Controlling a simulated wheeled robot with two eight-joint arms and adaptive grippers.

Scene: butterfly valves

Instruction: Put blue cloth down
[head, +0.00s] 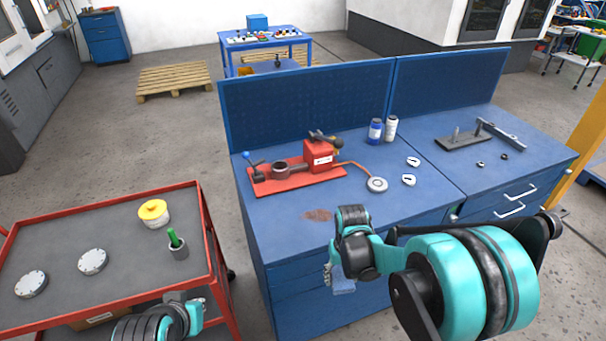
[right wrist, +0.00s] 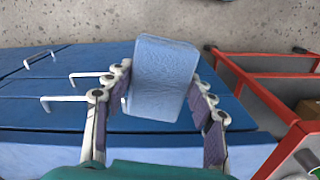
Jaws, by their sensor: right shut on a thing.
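The blue cloth (right wrist: 163,75) is a light blue folded pad held between the fingers of my right gripper (right wrist: 158,100). In the head view the cloth (head: 343,286) shows only in part, below my right wrist and in front of the blue workbench (head: 290,235). My right gripper (head: 331,272) is mostly hidden there by its own arm. In the right wrist view the cloth is over the bench's front side, with floor beyond. My left arm shows at the bottom left, over the red cart's near edge; its fingers are too unclear to judge.
A red valve fixture (head: 300,180), a round disc (head: 377,184), white rings and two bottles (head: 375,130) stand on the bench. A brown stain (head: 318,215) marks its front left.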

